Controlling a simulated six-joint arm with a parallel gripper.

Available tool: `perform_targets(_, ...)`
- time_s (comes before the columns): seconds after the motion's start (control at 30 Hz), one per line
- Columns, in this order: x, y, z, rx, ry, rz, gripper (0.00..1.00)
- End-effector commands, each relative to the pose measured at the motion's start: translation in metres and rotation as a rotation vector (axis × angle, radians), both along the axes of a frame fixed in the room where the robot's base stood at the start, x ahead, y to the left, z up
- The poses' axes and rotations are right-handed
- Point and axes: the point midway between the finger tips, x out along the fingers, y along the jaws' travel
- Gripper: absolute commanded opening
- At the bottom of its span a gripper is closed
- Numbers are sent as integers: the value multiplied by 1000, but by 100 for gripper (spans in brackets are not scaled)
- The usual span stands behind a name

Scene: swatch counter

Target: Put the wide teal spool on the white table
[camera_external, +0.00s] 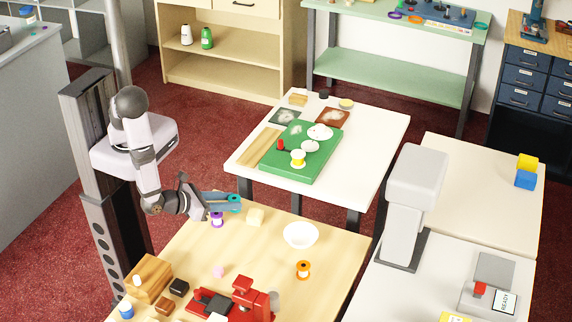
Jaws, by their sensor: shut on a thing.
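The wide teal spool (235,204) is at the tip of my gripper (226,201), which is shut on it. The gripper holds it above the far left part of the light wooden table, close to a purple spool (217,221). Part of the teal spool is hidden by the fingers. The white table (376,134) stands behind the wooden table, a little to the right of my gripper. It carries a green board (275,166) with white pieces and a yellow-and-white spool (298,159).
A wooden strip (259,148) lies on the white table's left side. The white table's right side is clear.

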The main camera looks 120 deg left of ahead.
Motion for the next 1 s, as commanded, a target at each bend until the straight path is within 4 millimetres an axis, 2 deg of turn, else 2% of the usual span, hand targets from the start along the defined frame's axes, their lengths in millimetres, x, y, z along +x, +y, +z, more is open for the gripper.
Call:
perform_targets(0.37, 2, -6, -4, 0, -1, -23, 9)
perform_targets(0.53, 14, -31, 1, -4, -8, -60, 9)
perform_targets(0.67, 35, -65, 21, -5, -11, -128, 9)
perform_targets(0.77, 57, -98, 39, -5, -11, -231, 9)
perform_targets(1.0, 102, -188, 83, 2, -6, -599, 9)
